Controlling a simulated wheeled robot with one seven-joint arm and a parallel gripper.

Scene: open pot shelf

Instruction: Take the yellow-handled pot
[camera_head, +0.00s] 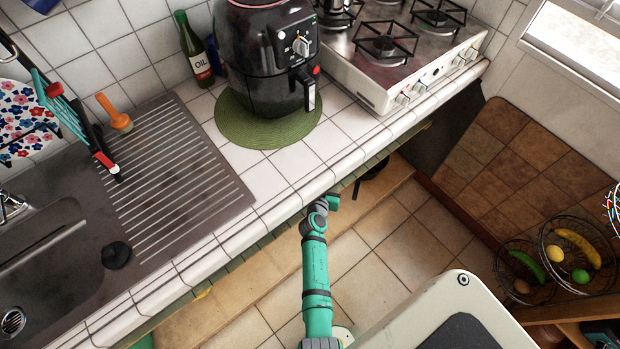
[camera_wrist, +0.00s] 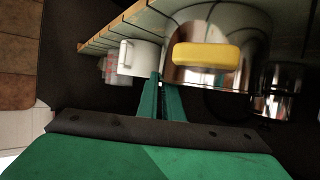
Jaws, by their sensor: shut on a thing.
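The yellow-handled pot (camera_wrist: 225,76) is a shiny steel pot in the upper middle of the wrist view. Its thick yellow handle (camera_wrist: 207,55) faces the camera. My gripper (camera_wrist: 161,80) has its green fingers close together, shut at the pot's lower left edge in the picture. The exact contact is dark and partly hidden by the fingers. The pot appears to rest against the shelf board (camera_wrist: 122,35). In the head view my arm reaches below the counter edge, and the gripper and this pot are hidden.
A white pot (camera_wrist: 139,58) stands close on the left of the steel pot. A dark pot (camera_wrist: 275,88) is close on its right. In the head view a black pan (camera_head: 372,178) shows under the counter (camera_head: 262,180). Fruit baskets (camera_head: 577,250) stand at the right.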

